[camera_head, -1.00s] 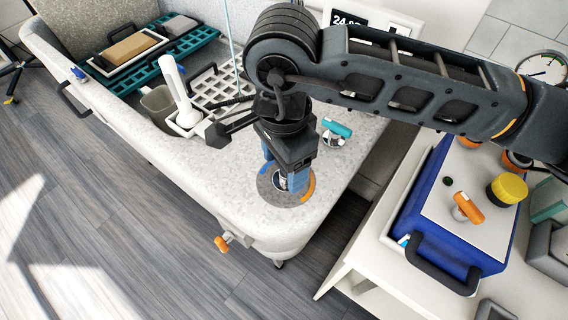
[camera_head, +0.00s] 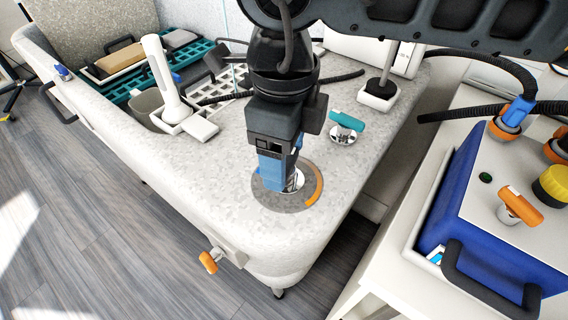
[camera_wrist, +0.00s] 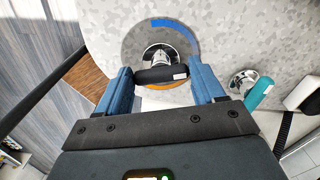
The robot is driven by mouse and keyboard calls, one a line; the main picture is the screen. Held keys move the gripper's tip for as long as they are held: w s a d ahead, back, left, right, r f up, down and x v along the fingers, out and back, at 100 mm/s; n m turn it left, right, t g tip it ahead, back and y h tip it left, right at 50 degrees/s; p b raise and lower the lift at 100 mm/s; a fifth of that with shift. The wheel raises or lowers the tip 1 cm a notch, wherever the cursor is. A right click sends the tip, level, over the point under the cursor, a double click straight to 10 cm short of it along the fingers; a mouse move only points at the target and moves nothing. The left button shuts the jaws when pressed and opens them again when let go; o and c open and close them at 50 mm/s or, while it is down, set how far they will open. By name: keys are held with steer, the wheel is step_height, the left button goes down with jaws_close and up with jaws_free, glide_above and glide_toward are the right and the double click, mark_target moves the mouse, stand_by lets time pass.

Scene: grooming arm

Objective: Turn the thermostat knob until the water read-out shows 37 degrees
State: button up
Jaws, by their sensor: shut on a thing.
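The thermostat knob (camera_wrist: 158,76) is a dark bar handle on a chrome stem, on a grey round dial plate (camera_wrist: 131,44) with a blue and an orange arc. My gripper (camera_wrist: 163,78) has its blue fingers at the two ends of the bar and is shut on it. In the head view my gripper (camera_head: 281,178) is pointing down over the dial plate (camera_head: 280,201) at the tub's near corner. The fingers hide most of the knob there. My arm hides the water read-out now, so its value cannot be read.
A teal-handled tap (camera_head: 346,124) stands close right of my gripper. A white hand shower (camera_head: 165,80) stands in a holder to the left. An orange-handled valve (camera_head: 208,262) sticks out below the tub rim. A blue case (camera_head: 455,205) is on the right.

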steer(key=shift+m+b, duration=1.65)
steer(key=shift+m, duration=0.25)
steer(key=o, duration=1)
steer(key=shift+o, duration=0.2)
step_height(320, 180, up, 8)
steer(key=shift+f, duration=0.1)
